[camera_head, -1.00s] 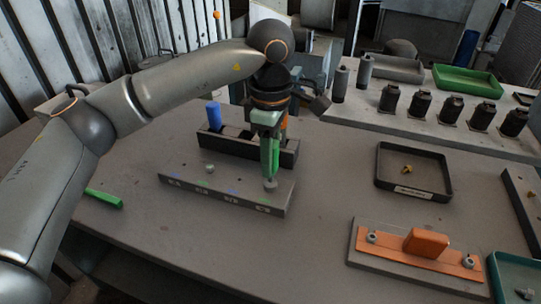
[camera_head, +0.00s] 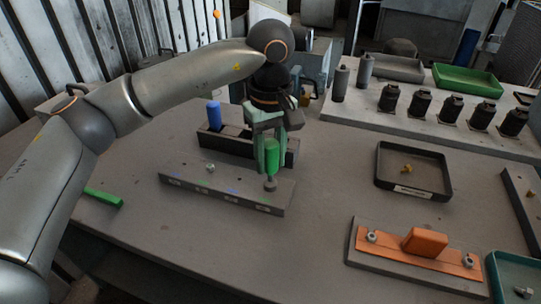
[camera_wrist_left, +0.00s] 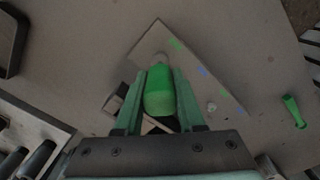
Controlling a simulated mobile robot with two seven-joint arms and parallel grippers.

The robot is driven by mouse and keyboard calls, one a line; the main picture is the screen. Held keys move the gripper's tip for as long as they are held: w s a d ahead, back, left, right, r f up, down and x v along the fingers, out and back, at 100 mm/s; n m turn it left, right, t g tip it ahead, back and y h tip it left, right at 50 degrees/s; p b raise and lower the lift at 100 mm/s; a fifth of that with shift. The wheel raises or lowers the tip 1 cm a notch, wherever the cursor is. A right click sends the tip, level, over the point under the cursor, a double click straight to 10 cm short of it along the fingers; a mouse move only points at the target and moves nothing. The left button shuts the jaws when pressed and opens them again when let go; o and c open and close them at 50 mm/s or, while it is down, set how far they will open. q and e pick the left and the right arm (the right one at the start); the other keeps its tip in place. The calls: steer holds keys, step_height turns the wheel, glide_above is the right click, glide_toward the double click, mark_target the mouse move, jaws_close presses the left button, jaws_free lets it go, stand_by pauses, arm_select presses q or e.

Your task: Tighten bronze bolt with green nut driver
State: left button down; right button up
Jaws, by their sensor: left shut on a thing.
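The green nut driver (camera_head: 271,158) stands about upright at the right end of a long grey block (camera_head: 190,175). Its grey tip meets the top of the block, and whatever lies under the tip is hidden. My left gripper (camera_head: 268,148) points down and is shut on the driver's handle. In the left wrist view the green handle (camera_wrist_left: 159,98) sits between the two fingers. A small silver-grey bolt (camera_head: 210,168) stands on the block, left of the driver. I cannot make out a bronze bolt under the driver. My right gripper is not in view.
A black holder (camera_head: 222,145) with a blue-handled tool (camera_head: 214,114) stands behind the block. A loose green bar (camera_head: 104,198) lies at the left. A black tray (camera_head: 384,183) holds a small brass-coloured piece (camera_head: 407,169). An orange plate (camera_head: 388,246) lies front right. The table between is clear.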

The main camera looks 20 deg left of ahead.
arm_select(q)
steer(key=shift+r, duration=0.2)
steer(key=shift+r+p, duration=3)
steer(key=shift+r, duration=0.9)
steer(key=shift+f, duration=0.1)
